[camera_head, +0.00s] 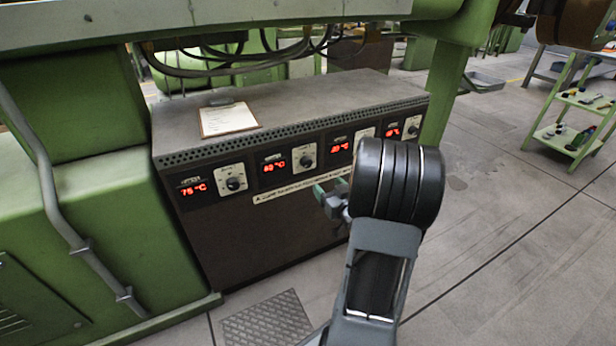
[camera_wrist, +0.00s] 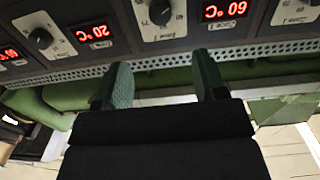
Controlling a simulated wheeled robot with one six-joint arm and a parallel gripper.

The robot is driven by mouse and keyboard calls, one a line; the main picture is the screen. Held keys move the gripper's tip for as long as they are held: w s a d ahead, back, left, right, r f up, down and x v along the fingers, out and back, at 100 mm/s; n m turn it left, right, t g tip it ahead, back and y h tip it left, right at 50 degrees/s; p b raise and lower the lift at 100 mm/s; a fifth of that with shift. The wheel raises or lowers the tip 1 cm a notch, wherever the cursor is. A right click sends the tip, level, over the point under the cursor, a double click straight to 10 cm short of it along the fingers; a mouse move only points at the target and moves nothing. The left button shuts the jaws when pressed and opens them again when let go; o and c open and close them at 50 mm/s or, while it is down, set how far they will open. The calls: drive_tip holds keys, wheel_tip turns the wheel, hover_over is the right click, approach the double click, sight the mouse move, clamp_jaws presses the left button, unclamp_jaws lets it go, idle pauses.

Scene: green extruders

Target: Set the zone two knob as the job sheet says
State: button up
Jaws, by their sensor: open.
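The control panel (camera_head: 300,160) has a row of several dials, each beside a red display. The second knob from the left (camera_head: 306,161) has a white plate and a display reading about 60 °C. That knob also shows at the top of the upside-down wrist view (camera_wrist: 160,11), in line with the gap between my fingers. The zone labels are too small to read surely. The job sheet (camera_head: 228,119) lies on a clipboard on the cabinet top; its writing is unreadable. My gripper (camera_wrist: 161,78) is open and empty, apart from the knob. In the head view my wrist hides part of the panel's right side.
A perforated strip (camera_head: 290,132) runs along the cabinet's upper front edge. A yellowish warning label (camera_head: 290,190) sits below the dials. Green machine frames (camera_head: 85,210) stand at the left and above. A green shelf cart (camera_head: 575,115) is at far right.

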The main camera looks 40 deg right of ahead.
sight(308, 165)
drive_tip(key=w+b, duration=0.1)
drive_tip(key=w, duration=0.3)
drive_tip(key=w+d+b, duration=0.1)
drive_tip(key=w, duration=0.2)
drive_tip(key=w+b, duration=0.1)
drive_tip(key=w, duration=0.3)
drive_tip(key=shift+w+d+f, duration=0.25)
drive_tip(key=shift+w+d, duration=0.05)
drive_tip(key=shift+d, duration=0.05)
drive_tip(key=shift+w+d+r, duration=0.1)
drive_tip(key=shift+w, duration=0.75)
drive_tip(key=c, duration=0.9)
